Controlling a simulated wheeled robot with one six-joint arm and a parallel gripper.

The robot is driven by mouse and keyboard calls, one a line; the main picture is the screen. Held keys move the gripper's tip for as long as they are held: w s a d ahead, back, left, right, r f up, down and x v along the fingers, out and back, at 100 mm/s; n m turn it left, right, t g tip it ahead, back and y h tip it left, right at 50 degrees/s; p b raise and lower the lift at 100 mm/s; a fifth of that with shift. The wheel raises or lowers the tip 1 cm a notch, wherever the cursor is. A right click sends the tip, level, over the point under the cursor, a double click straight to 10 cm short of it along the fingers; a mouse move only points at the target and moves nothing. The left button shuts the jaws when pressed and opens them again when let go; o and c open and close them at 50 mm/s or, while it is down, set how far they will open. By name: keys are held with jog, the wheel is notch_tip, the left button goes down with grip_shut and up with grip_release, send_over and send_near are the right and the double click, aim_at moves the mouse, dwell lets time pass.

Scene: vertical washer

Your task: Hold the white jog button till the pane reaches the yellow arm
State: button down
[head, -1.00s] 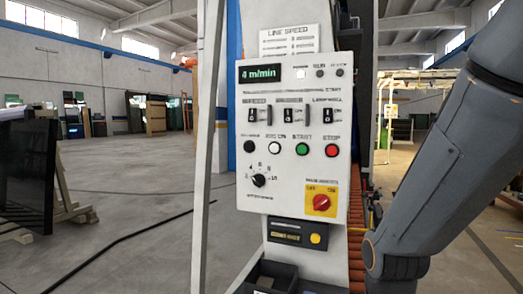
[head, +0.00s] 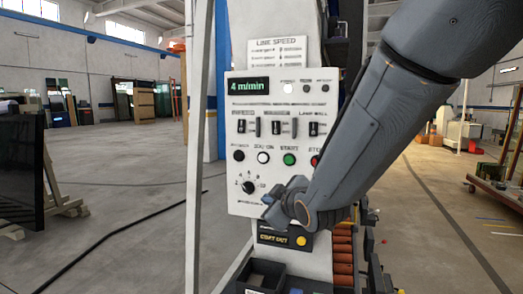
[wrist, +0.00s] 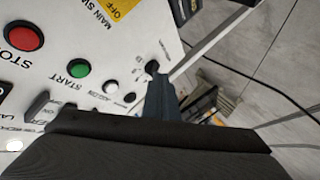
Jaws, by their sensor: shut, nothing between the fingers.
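The white jog button (head: 263,157) is on the control panel (head: 240,205), between a black button (head: 238,155) and the green START button (head: 289,159). The white button also shows in the wrist view (wrist: 110,87), uncovered and with nothing touching it. My gripper (wrist: 157,78) is shut and empty, with its tip by the black speed knob (wrist: 152,67), to the right of the white button in the wrist view. I cannot tell whether it touches the knob. In the head view my gripper (head: 270,198) is low in front of the panel. I cannot make out the line's moving pane or the yellow arm.
The display (head: 249,87) reads 4 m/min. My arm partly covers the red STOP button (head: 315,160) and hides the main switch. A dark box with a yellow button (head: 300,241) is below the panel. Orange rollers (head: 343,255) lie behind.

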jog(key=a+r+n+t+y+p, duration=0.1)
jog(key=a+r+n+t+y, duration=0.1)
jog(key=a+r, duration=0.3)
notch_tip(320, 180, up, 4)
jog(key=shift+w+f+n+y, duration=0.25)
jog(key=shift+w+n+y, duration=0.15)
jog(key=shift+n, duration=0.1)
jog(key=shift+d, duration=0.1)
send_near(262, 161)
jog(key=shift+w+a+r, duration=0.1)
jog(key=shift+w+a, duration=1.95)
jog(key=shift+a, duration=0.3)
jog(key=shift+w, duration=0.1)
jog(key=shift+w+d, duration=0.15)
jog(key=shift+w, duration=0.1)
